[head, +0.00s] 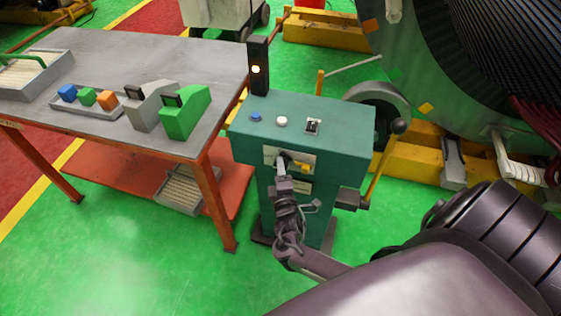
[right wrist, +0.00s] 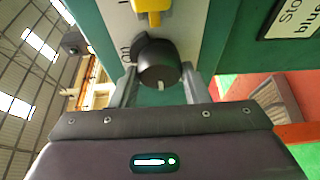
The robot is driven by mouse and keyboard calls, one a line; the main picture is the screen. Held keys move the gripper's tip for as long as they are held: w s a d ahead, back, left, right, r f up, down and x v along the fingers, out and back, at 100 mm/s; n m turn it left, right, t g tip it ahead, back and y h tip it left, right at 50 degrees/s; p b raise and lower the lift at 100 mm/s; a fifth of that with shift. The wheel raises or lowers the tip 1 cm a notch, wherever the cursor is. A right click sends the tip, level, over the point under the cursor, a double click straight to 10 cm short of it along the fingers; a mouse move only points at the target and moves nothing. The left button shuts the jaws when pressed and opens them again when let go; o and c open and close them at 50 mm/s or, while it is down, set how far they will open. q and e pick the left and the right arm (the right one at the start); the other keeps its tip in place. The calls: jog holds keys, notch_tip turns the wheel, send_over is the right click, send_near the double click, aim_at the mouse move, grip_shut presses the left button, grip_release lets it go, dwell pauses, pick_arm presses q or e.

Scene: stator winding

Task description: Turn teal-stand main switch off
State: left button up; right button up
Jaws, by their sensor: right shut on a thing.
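The teal stand (head: 340,118) is right of the workbench, with a blue button (head: 256,117), a white button (head: 282,121) and a small toggle on its top. A pale plate on its front carries the main switch, a round black knob (right wrist: 159,66) with a white mark, in the right wrist view. Lettering that looks like "ON" is left of the knob, and a yellow part (right wrist: 152,9) is above it. My right gripper (head: 284,166) is at this plate, its fingers on both sides of the knob and shut on it. In the head view it hides the knob. My left gripper is out of view.
A black light post (head: 258,55) with a lit pale lamp stands at the stand's back left. The grey workbench (head: 205,60) holds coloured blocks and a green fixture (head: 186,113). A handwheel (head: 385,98) and the large winding machine are at the right.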

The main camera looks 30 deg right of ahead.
dwell(0.4)
jog(key=o, duration=1)
jog(key=shift+c, duration=0.2)
jog(key=shift+s, duration=0.1)
jog(key=v, duration=0.7)
jog(key=shift+s+a, duration=0.2)
jog(key=shift+s, duration=0.1)
